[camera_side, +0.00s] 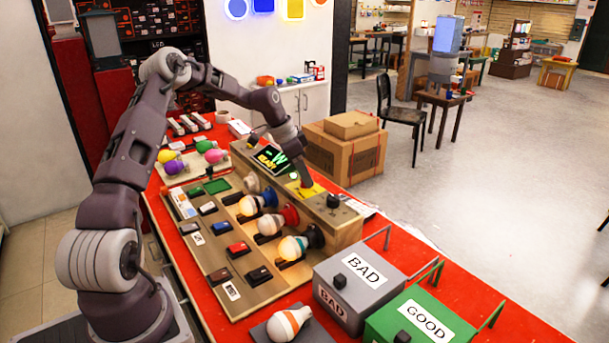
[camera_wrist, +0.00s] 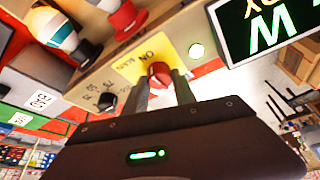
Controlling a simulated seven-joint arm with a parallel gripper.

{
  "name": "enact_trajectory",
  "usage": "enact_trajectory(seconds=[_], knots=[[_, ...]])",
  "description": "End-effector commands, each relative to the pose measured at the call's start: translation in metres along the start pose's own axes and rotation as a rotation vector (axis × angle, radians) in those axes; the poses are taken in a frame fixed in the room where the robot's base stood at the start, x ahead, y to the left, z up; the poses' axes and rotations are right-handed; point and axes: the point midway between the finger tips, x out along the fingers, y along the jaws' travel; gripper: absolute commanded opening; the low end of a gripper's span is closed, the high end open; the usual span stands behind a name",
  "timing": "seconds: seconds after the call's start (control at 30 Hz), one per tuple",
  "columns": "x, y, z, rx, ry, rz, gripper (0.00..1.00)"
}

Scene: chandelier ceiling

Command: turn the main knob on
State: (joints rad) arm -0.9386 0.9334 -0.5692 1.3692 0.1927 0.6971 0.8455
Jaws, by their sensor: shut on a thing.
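In the side view my gripper (camera_side: 305,181) is over the yellow plate (camera_side: 318,190), and the knob itself is hidden there. A lit display (camera_side: 270,159) on the console reads "-W" and "READY". It also shows in the wrist view (camera_wrist: 265,28). A round green-white light (camera_wrist: 197,51) glows beside the plate.
A black knob (camera_side: 333,201) stands near the yellow plate. Several bulbs, such as this one (camera_side: 293,246), line the console front. A grey BAD box (camera_side: 350,287) and a green GOOD box (camera_side: 425,315) stand on the red table. Cardboard boxes (camera_side: 342,150) are behind.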

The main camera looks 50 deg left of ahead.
Motion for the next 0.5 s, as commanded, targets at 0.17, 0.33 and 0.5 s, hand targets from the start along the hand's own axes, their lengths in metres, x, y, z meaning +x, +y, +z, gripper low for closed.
enact_trajectory(seconds=[0.17, 0.33, 0.5], knots=[[0.0008, 0.0002, 0.0015, 0.037, -0.004, 0.019, 0.00], [0.0008, 0.0004, 0.0019, 0.051, -0.005, 0.025, 0.00], [0.0009, 0.0004, 0.0021, 0.054, -0.006, 0.026, 0.00]])
